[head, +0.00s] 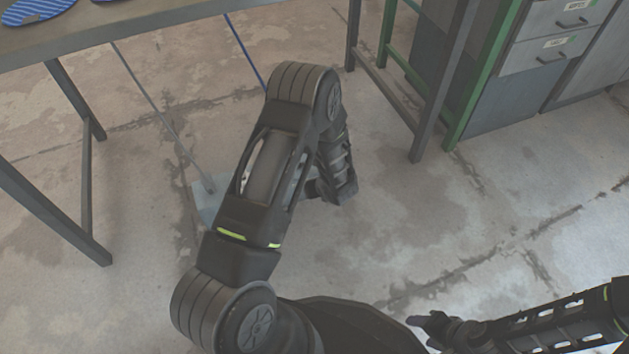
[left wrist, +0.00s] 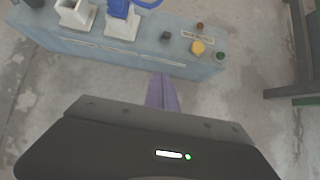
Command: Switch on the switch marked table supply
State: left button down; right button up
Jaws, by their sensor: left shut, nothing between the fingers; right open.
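In the left wrist view a pale blue box (left wrist: 150,55) carries several small controls near its right end. They are a black one (left wrist: 165,36), a yellow round one (left wrist: 198,47), a dark red one (left wrist: 200,26) and a green one (left wrist: 220,56). No lettering is readable, so I cannot tell which is marked table supply. My left gripper (left wrist: 163,92) is shut and empty, its fingertips just short of the box's near edge in the picture. In the head view my left arm hides most of that gripper. My right gripper (head: 428,324) is open and empty at the lower right.
On the box's left part stand white holders (left wrist: 122,26) with a blue piece (left wrist: 120,8). In the head view a workbench (head: 130,22) with blue striped pieces is at upper left. A green-legged table frame (head: 487,75) and grey drawers (head: 545,55) are at upper right.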

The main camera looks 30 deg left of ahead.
pick_arm(q)
jog(key=w+a+f+b, duration=0.3)
jog(key=w+a+f, duration=0.1)
jog(key=a, duration=0.3)
jog(key=shift+w+f+b, duration=0.25)
jog(key=shift+w+b, duration=0.1)
jog(key=shift+w, duration=0.1)
pick_arm(e)
jog(key=f, duration=0.4)
jog(key=shift+w, duration=0.4)
pick_arm(q)
jog(key=shift+r, duration=0.1)
pick_arm(e)
jog(key=shift+r, duration=0.1)
pick_arm(q)
jog(key=shift+a+h+p, duration=0.15)
jog(key=shift+h+p, duration=0.15)
jog(key=shift+p, duration=0.4)
pick_arm(e)
jog(key=shift+w+a+r, duration=0.15)
jog(key=shift+w+r, duration=0.1)
jog(key=shift+r, duration=0.15)
pick_arm(q)
jog(key=shift+w+r+p, duration=0.1)
jog(key=shift+r+p, duration=0.05)
jog(key=shift+p, duration=0.2)
pick_arm(e)
jog(key=shift+w+r, duration=0.15)
jog(key=shift+r, duration=0.2)
